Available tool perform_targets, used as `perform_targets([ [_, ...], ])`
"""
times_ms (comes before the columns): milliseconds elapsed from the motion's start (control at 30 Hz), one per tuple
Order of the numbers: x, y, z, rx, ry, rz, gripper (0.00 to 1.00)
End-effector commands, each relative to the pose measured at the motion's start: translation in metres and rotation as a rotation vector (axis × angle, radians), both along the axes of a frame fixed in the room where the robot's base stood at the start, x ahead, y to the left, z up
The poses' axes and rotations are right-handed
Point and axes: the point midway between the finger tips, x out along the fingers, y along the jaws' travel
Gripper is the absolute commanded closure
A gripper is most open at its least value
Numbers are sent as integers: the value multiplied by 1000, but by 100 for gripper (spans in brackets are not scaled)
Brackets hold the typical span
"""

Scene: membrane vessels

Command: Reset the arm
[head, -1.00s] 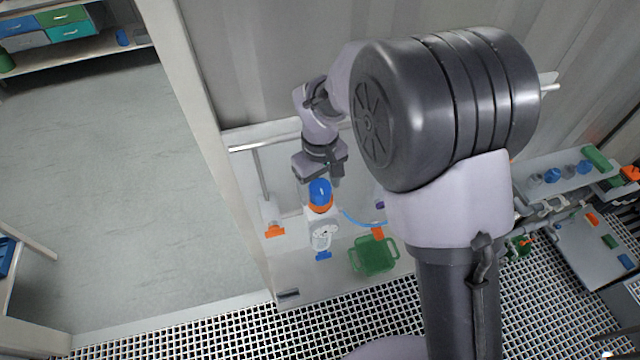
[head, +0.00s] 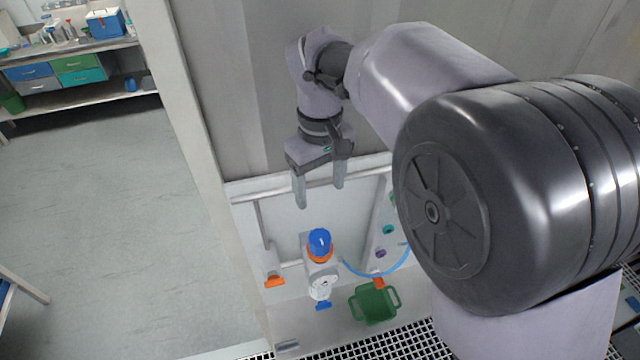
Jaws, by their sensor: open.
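My gripper (head: 320,200) hangs from my arm in front of the grey wall panel, its two fingers pointing down and apart. It is open and nothing shows between the fingers. Below it, clear of the fingertips, stands a white vessel unit (head: 322,278) with a blue cap (head: 320,241) and an orange ring under the cap. My large dark arm joint covers much of the right side of the view and hides what lies behind it.
A green tray with handles (head: 374,304) stands right of the vessel unit. A blue tube (head: 392,268) curves beside it. A horizontal rail (head: 270,190) runs behind the gripper. At far left, past the panel edge, are open floor and a bench with drawers (head: 76,62).

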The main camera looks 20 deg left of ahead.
Motion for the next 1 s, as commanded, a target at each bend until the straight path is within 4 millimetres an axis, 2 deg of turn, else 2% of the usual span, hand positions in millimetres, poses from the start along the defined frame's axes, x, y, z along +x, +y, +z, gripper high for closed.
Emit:
perform_targets([
  [267, 0, -2, -2, 2, -2, -6, 31],
  [367, -5, -26, -19, 35, -26, -93, 31],
  [467, -26, -80, -55, 111, -81, -302, 31],
  [500, -39, -103, -73, 149, -107, -404, 31],
  [567, -62, -135, -101, 204, -148, -555, 31],
  [600, -79, -154, -123, 241, -175, -655, 31],
  [700, -119, -191, -179, 333, -240, -889, 31],
  [833, -156, -217, -237, 423, -303, -1110, 31],
  [900, -167, -223, -255, 455, -323, -1181, 31],
  [1000, -174, -227, -263, 474, -337, -1227, 31],
])
